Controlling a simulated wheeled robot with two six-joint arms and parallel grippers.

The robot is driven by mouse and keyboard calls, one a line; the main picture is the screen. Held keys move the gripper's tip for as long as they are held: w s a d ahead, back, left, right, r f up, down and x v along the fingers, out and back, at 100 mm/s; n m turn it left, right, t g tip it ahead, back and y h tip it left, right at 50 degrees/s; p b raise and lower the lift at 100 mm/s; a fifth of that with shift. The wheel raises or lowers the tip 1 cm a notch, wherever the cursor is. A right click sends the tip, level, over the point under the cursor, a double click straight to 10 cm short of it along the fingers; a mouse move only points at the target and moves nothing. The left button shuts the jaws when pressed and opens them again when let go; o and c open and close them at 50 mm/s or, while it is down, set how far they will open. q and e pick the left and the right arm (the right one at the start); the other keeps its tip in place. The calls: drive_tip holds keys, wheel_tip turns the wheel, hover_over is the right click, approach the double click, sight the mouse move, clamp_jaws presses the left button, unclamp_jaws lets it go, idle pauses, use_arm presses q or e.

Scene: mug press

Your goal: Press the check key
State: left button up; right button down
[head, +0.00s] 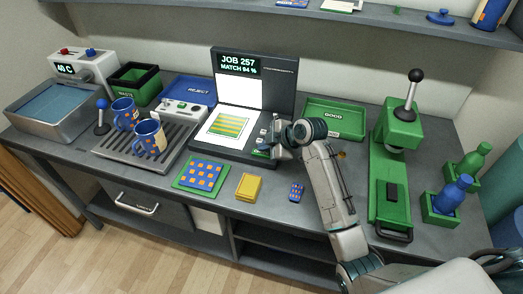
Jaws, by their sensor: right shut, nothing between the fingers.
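The checking station (284,86) stands at the back middle of the bench. Its screen reads JOB 257, MATCH 94 %. A sheet with a green and yellow striped pattern (229,126) lies on its white bed. A short column of small pale keys (262,141) runs along the right side of the bed; their labels are too small to read, so I cannot tell which is the check key. My right gripper (270,149) is shut and empty, right at the lower keys and partly covering them. I cannot tell whether it touches one. My left gripper is out of view.
Two blue mugs with orange squares (150,138) stand on a slatted rack left of the station. A blue REJECT tray (187,91) and a green GOOD tray (333,119) flank it. A green press (391,160) stands right of my arm. A patterned mat (202,175) and yellow block (249,186) lie in front.

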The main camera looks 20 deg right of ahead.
sight(265, 154)
drive_tip(key=shift+r, duration=0.35)
wheel_tip(265, 154, up, 5)
drive_tip(key=p, duration=0.4)
drive_tip(key=shift+p, duration=0.35)
drive_tip(key=shift+f, duration=0.1)
idle(0.5)
